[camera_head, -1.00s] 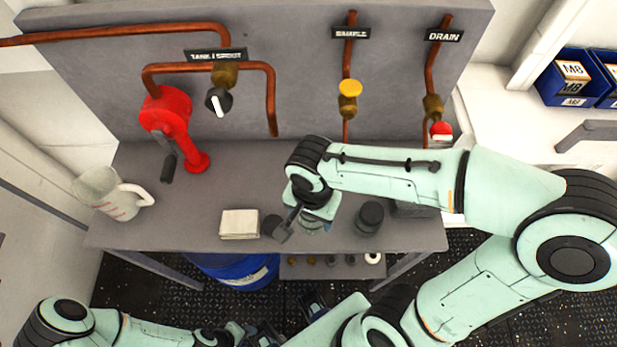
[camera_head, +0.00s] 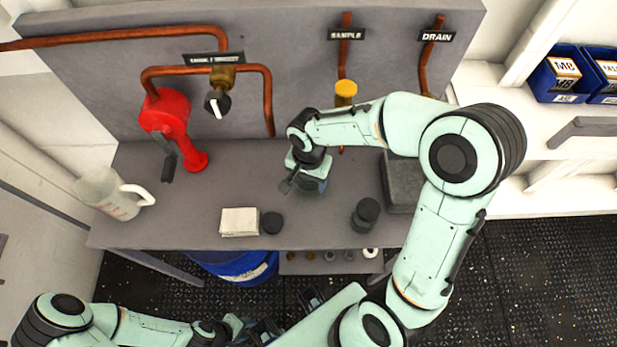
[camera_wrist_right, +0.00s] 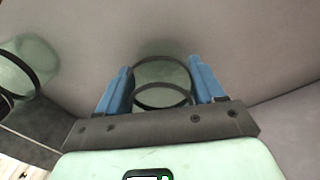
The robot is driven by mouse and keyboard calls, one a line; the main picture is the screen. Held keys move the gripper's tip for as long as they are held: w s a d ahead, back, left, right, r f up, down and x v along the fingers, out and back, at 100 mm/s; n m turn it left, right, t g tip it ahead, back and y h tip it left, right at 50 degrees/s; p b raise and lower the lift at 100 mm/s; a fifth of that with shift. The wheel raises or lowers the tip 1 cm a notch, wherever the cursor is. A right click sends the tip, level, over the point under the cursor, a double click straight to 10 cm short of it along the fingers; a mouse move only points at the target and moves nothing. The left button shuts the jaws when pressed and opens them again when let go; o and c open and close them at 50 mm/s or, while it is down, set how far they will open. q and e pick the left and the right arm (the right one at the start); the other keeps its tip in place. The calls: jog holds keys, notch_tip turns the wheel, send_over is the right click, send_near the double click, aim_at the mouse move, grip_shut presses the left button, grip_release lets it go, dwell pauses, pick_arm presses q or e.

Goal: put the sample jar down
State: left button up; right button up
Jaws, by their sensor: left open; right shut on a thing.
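The sample jar (camera_wrist_right: 162,82) is a clear glass cylinder with dark rings, seen between the blue fingers in the right wrist view. My right gripper (camera_head: 300,188) is shut on it over the middle of the grey bench (camera_head: 200,212). In the head view the gripper and wrist mostly hide the jar. I cannot tell whether its base touches the bench. My left gripper (camera_head: 285,318) is open and empty, low in front of the bench, partly blending into the dark floor.
A pale block (camera_head: 239,222) and a black disc (camera_head: 271,223) lie near the front edge. A dark lidded cylinder (camera_head: 366,215) and grey box (camera_head: 402,180) stand right. A red pump (camera_head: 168,112) and measuring jug (camera_head: 108,193) stand left. Bare bench lies between pump and gripper.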

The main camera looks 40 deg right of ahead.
jog(key=shift+w+d+f, duration=0.1)
jog(key=shift+w+f, duration=0.1)
jog(key=shift+f, duration=0.15)
jog(key=o, duration=1.1)
